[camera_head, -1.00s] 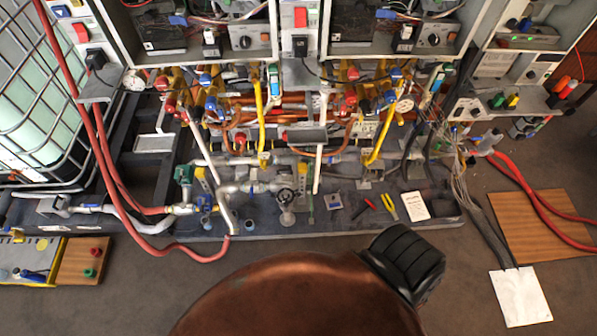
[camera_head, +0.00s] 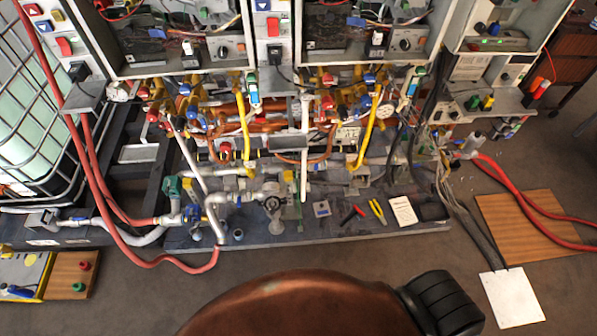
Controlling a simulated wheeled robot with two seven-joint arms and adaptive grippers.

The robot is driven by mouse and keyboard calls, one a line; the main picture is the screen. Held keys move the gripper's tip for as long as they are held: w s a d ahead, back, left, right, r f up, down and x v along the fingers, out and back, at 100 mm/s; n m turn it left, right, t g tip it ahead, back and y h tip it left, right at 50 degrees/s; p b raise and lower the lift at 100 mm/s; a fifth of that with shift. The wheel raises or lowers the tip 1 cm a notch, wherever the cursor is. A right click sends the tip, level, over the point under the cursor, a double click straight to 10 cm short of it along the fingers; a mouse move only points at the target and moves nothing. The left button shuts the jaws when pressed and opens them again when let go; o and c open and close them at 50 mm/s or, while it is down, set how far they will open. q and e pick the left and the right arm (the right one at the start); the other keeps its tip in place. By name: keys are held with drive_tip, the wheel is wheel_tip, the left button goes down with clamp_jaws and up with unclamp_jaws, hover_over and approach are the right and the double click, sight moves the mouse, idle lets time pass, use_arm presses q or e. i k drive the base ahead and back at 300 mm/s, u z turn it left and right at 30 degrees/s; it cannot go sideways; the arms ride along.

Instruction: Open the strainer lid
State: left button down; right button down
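A grey round fitting (camera_head: 272,205) with a dark disc sits on the pale pipe run at the front of the dark base platform. It looks like the strainer, but it is too small to tell its lid or whether that is open. Neither of my grippers is in the head view.
A red hose (camera_head: 150,261) loops over the left floor. A wooden board (camera_head: 500,215) and white sheet (camera_head: 511,298) lie right. Dense pipes and open heater cabinets stand behind.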

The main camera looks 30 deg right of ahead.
sight(271, 188)
drive_tip(key=z, duration=0.25)
drive_tip(key=i, duration=0.95)
drive_tip(key=u, duration=0.6)
